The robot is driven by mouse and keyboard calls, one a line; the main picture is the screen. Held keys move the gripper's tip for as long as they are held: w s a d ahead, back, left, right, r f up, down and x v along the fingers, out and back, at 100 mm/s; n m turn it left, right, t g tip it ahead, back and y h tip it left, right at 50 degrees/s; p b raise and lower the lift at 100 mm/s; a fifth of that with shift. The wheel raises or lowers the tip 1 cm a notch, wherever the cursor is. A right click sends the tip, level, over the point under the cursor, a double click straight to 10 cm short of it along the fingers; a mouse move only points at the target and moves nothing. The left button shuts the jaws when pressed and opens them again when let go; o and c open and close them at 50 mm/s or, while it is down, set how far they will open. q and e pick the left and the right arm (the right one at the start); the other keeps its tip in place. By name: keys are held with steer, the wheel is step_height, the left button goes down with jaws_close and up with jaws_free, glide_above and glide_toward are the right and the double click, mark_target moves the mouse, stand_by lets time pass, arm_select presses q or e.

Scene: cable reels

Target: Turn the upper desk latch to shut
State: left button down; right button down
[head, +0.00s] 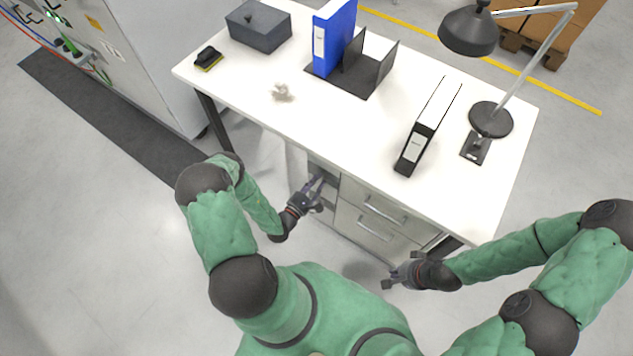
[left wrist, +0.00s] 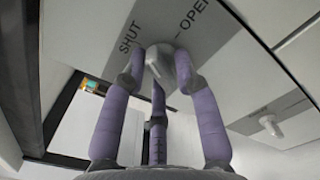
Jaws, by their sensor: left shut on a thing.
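The upper desk latch (left wrist: 160,62) is a pale grey knob on a grey plate on the desk's drawer unit. In the left wrist view the word SHUT (left wrist: 130,37) is printed to its left and OPEN (left wrist: 195,14) to its upper right. My left gripper (left wrist: 160,75) is shut on the latch, its purple fingers around the knob. I cannot tell exactly which way the knob points. In the head view my left gripper (head: 317,186) is at the desk front, and the latch is mostly hidden there. My right gripper (head: 398,272) is open and empty, in front of the drawers.
A second, lower latch (left wrist: 270,125) is on another labelled plate. Drawers with handles (head: 384,212) are right of the latches.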

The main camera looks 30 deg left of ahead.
arm_select(q)
steer(key=n, duration=0.3)
steer(key=a+n, duration=0.1)
steer(key=n, duration=0.1)
steer(key=shift+w+r+n, duration=0.1)
steer(key=shift+w+n, duration=0.1)
steer(key=shift+n, duration=0.2)
stand_by(0.4)
steer(key=c, duration=1.1)
jaws_free()
steer(key=shift+a, duration=0.1)
steer(key=shift+c, duration=0.2)
steer(key=shift+s+d+f, duration=0.2)
steer(key=shift+s+d, duration=0.05)
steer(key=shift+d, duration=0.15)
steer(key=s+a, duration=0.1)
steer(key=s, duration=1)
steer(key=shift+s, duration=0.4)
steer(key=shift+d, duration=0.1)
